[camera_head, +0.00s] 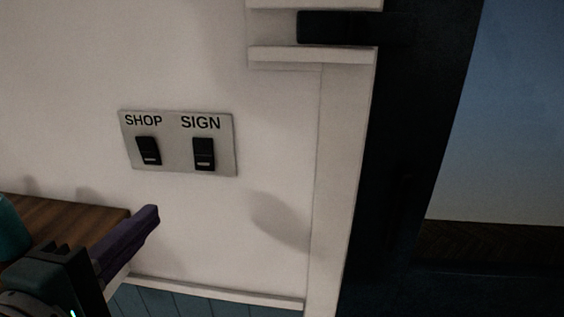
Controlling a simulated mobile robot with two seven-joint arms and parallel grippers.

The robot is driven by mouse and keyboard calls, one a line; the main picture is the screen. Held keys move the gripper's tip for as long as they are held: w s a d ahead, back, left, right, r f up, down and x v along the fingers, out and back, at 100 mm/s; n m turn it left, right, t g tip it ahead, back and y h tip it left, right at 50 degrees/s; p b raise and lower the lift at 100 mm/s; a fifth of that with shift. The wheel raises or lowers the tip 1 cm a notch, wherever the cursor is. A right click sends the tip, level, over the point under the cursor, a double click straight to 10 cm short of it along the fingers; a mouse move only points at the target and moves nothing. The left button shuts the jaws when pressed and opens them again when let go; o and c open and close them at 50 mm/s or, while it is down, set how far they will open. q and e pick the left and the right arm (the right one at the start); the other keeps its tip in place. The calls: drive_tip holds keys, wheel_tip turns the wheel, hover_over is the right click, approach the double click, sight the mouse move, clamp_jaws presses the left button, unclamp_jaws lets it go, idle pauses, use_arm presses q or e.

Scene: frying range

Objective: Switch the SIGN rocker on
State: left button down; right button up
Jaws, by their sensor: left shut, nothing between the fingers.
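A grey switch plate (180,168) is fixed to the pale wall, left of the door frame. It bears two black rockers. The SIGN rocker (204,153) is on the right under its label. The SHOP rocker (148,150) is on the left under its label. Each has a small light mark near its lower end; I cannot tell which way either is tipped. My left gripper (151,217), with purple fingers, is shut and empty. It is below the plate, lower left of the SIGN rocker, and apart from it in the picture. My right gripper is not in view.
A brown wooden surface (62,218) is at the lower left, partly behind my left gripper. A teal object (10,232) stands at the left edge. A white door frame (343,180) and a dark door (405,170) are on the right. The wall around the plate is clear.

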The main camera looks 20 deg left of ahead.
sight(204, 167)
use_arm(q)
drive_tip(key=shift+w, duration=0.1)
drive_tip(key=x, duration=1.4)
drive_tip(key=shift+f, duration=0.1)
